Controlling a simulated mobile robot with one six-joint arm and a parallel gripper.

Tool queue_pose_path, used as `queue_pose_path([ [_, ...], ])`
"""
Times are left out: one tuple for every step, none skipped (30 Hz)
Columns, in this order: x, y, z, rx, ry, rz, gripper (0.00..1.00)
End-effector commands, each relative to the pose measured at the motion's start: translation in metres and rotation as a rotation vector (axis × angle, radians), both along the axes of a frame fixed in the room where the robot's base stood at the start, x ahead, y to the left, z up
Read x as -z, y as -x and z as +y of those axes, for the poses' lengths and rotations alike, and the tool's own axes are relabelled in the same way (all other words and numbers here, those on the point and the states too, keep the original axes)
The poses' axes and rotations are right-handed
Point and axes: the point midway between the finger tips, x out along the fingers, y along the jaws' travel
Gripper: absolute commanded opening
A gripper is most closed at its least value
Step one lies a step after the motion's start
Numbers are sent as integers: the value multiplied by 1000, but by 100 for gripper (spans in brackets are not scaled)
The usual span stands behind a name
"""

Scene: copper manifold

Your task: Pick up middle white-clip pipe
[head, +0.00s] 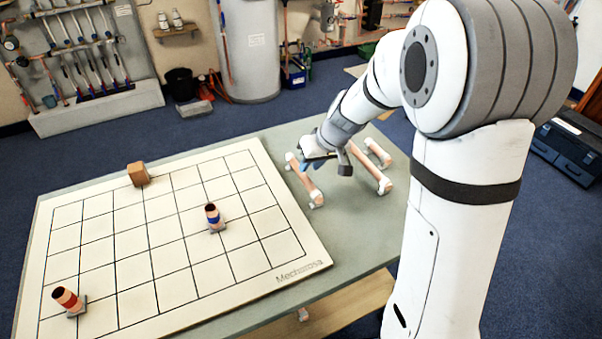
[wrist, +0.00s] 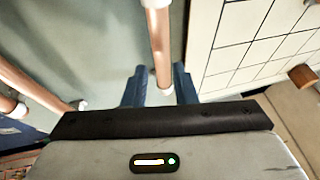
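Several copper pipes with white clips lie on the grey-green table right of the board. The pipe nearest the board (head: 304,180) shows in the wrist view (wrist: 160,48) running between my fingertips. The middle pipe (head: 366,166) lies to its right in the head view; the wrist view shows it at left (wrist: 35,87). A shorter-looking pipe (head: 378,152) lies farthest right, partly cut off in the wrist view (wrist: 5,104). My gripper (wrist: 158,86) is open, its blue fingers apart on either side of the pipe nearest the board. I cannot tell whether they touch it.
A cream gridded board (head: 110,255) covers the table's left part. On it stand a blue-banded pipe piece (head: 213,217), a red-banded piece (head: 68,299) and a brown block (head: 138,174). My arm covers part of the table's right side.

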Motion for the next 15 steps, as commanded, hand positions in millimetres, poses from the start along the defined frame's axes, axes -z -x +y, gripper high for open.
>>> queue_pose_path([
  [7,-1,2,-1,0,3,25],
  [10,-2,4,-1,0,3,25],
  [14,-3,5,0,0,4,25],
  [16,-4,7,0,0,4,25],
  [19,-5,8,-1,1,4,25],
  [24,-7,10,-2,1,4,25],
  [28,-8,12,-3,0,5,25],
  [32,-10,13,0,1,5,25],
  [38,-11,16,-1,1,5,25],
  [42,-13,17,-2,1,6,25],
  [46,-14,19,-1,1,4,25],
  [50,-16,20,-1,1,4,25],
  [53,-16,21,-2,1,4,25],
  [55,-17,22,-2,1,4,25],
  [57,-18,23,-2,1,3,25],
])
